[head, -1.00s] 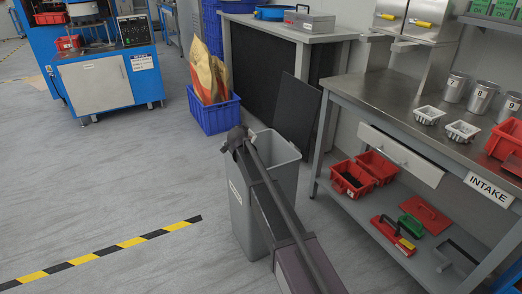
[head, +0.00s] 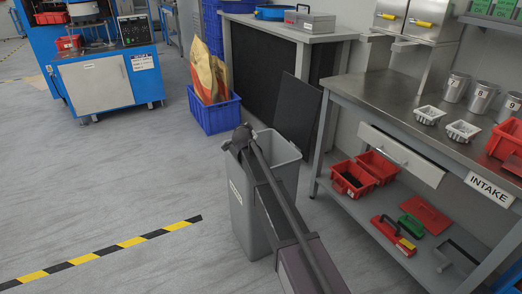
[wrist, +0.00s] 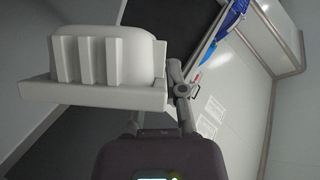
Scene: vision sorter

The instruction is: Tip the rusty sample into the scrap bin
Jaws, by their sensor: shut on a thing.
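A tall grey bin (head: 242,218) stands on the floor in the middle of the head view, its label too small to read. My arm reaches across its open top, and the arm's end hides part of the opening. In the wrist view my gripper (wrist: 178,88) is shut on a white ribbed tray (wrist: 85,95), held by its side. The tray's ribbed outer wall faces the camera, and its inside is hidden. I see no rusty sample in either view. The head view does not show the held tray.
A steel bench (head: 400,97) on the right carries two white trays (head: 463,131) and several numbered metal cups (head: 482,97). Red bins (head: 352,180) sit on its lower shelf. A blue crate (head: 215,116) with sacks stands behind the bin.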

